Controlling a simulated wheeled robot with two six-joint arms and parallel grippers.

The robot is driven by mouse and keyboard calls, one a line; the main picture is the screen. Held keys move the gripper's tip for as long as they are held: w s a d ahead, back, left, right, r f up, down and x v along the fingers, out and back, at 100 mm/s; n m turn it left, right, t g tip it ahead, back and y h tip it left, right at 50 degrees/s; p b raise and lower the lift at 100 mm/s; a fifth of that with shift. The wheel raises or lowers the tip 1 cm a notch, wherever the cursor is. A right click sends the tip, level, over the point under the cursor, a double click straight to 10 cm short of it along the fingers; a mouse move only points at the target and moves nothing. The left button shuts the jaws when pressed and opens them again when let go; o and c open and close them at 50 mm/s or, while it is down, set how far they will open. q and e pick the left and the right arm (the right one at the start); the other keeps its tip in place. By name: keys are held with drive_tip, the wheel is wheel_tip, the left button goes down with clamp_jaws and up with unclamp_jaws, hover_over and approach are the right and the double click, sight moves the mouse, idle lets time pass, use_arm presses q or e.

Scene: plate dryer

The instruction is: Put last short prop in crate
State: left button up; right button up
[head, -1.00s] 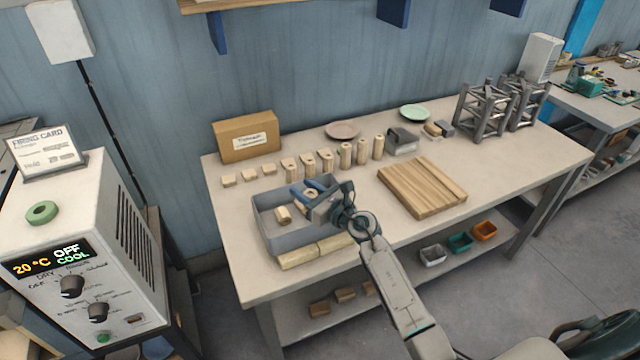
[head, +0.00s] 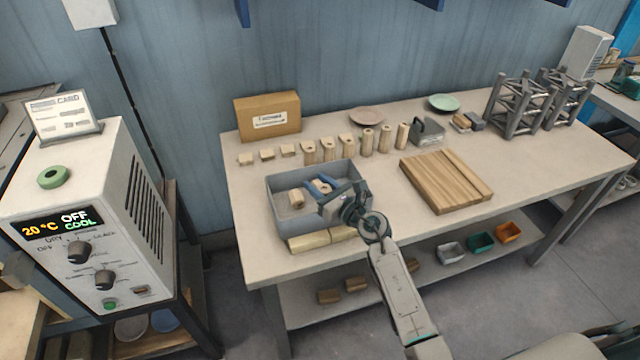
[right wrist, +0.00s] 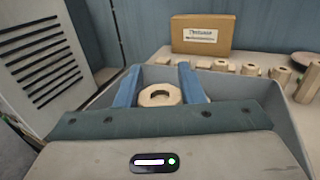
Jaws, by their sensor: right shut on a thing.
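The grey crate (head: 308,177) stands at the near left of the bench. My right gripper (head: 331,187) reaches into it from the right. It is shut on a pale prop (head: 321,185) with a hole in its top. In the right wrist view, this prop (right wrist: 159,95) sits upright between the two blue fingers, inside the crate's walls (right wrist: 270,98). Its lower part is hidden, so I cannot tell if it touches the crate floor. Another pale prop (head: 296,198) lies in the left part of the crate. My left gripper is not in view.
Behind the crate stand a row of low blocks (head: 267,153) and taller props (head: 367,141), and a cardboard box (head: 267,116). Pale yellow blocks (head: 308,243) lie along the crate's front. A wooden board (head: 445,180) lies to the right.

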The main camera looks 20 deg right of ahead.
drive_tip(key=shift+w+d+f, duration=0.1)
drive_tip(key=shift+d+f, duration=0.1)
drive_tip(key=shift+f, duration=0.15)
drive_tip(key=o, duration=0.8)
drive_tip(key=shift+d, duration=0.15)
drive_tip(key=shift+o, duration=1.2)
drive_tip(key=shift+w, duration=0.1)
drive_tip(key=shift+r, duration=0.15)
drive_tip(key=shift+r+p, duration=0.55)
drive_tip(key=shift+p, duration=0.05)
drive_tip(key=b+v, duration=0.3)
drive_tip(key=v, duration=0.9)
drive_tip(key=shift+f, duration=0.1)
